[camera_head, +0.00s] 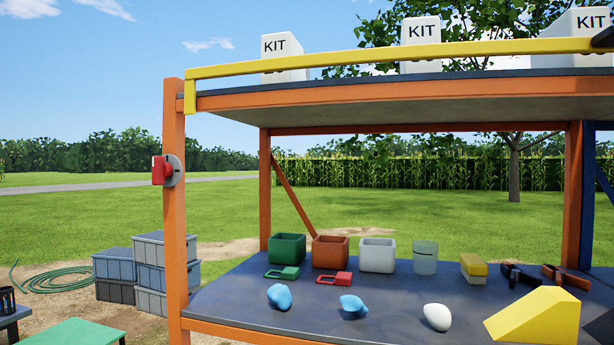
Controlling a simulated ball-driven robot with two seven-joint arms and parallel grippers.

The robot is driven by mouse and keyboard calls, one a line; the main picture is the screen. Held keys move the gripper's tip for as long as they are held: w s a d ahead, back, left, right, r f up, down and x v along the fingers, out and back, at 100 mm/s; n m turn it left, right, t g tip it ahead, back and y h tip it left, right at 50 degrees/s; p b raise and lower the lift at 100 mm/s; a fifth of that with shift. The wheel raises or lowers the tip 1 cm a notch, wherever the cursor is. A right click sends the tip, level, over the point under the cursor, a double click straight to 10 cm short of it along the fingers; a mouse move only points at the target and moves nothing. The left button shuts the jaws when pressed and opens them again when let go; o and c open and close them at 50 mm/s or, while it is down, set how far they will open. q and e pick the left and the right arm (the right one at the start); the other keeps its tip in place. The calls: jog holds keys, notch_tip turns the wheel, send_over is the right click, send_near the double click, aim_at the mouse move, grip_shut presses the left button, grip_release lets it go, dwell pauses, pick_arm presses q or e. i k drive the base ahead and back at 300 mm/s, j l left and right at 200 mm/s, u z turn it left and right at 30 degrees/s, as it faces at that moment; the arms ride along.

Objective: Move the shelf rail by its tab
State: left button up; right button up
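The shelf rail (400,54) is a long yellow bar along the front of the upper shelf (400,88). Its left end bends down at the orange post, and its right end runs to the right picture edge. I cannot make out a separate tab on it. My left gripper is not in view.
White KIT boxes (284,56) stand behind the rail. A red switch (161,170) sits on the left post (174,230). The lower shelf (340,300) holds several bins, blue lumps, a white egg shape (437,317) and a yellow wedge (535,317). Space between the shelves is open.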

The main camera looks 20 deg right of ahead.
aim_at(604, 42)
jog(key=l+z, duration=0.1)
jog(key=z, duration=1.1)
